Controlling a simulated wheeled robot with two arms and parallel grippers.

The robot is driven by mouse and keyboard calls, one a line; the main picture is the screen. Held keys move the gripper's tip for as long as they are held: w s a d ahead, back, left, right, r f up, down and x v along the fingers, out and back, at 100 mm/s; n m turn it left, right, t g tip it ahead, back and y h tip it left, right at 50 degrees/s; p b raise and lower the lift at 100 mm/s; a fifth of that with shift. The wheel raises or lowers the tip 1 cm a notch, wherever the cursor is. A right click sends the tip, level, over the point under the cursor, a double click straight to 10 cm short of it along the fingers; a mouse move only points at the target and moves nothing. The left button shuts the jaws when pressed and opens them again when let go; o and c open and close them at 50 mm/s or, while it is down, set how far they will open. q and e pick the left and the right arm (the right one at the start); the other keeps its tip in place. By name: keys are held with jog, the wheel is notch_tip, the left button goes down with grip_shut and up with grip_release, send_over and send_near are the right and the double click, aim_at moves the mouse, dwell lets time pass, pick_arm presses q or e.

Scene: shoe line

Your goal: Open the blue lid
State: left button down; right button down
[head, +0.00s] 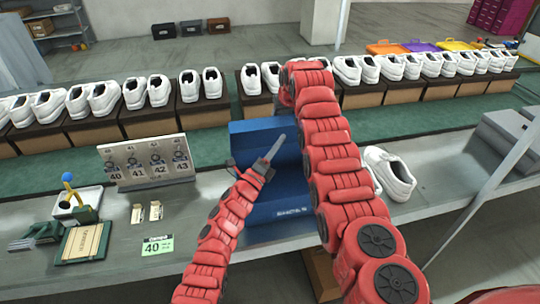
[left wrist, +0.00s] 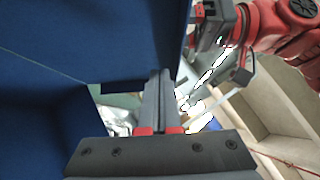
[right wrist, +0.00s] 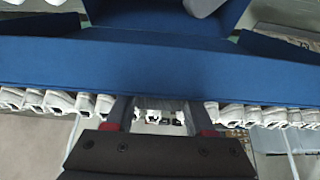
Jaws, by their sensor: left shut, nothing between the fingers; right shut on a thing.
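The blue box (head: 279,212) stands on the grey table in the middle of the head view, partly hidden behind my arms. Its blue lid (head: 250,128) shows as a raised panel at the back. My left gripper (head: 276,148) is shut and empty in front of the blue panel; its closed fingers (left wrist: 162,92) lie beside a blue surface in the left wrist view. My right gripper is hidden behind its arm in the head view. In the right wrist view its fingers (right wrist: 155,113) are at the edge of the wide blue lid (right wrist: 160,66), shut on it.
A white shoe (head: 390,174) lies right of the box, close to my right arm. A numbered rack (head: 146,162), small cards and a green label (head: 157,246) lie to the left. Rows of white shoes on brown boxes stand behind. Some table is clear front left.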

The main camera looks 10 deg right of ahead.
pick_arm(q)
jog(key=shift+w+d+r, duration=0.1)
jog(key=shift+w+r, duration=0.25)
jog(key=shift+w, duration=0.3)
jog(key=shift+w+d+r, duration=0.1)
jog(key=shift+w+r, duration=0.3)
jog(key=shift+w, duration=0.2)
jog(key=shift+w+r, duration=0.35)
jog(key=shift+w, duration=0.3)
pick_arm(e)
jog(key=shift+r, duration=0.1)
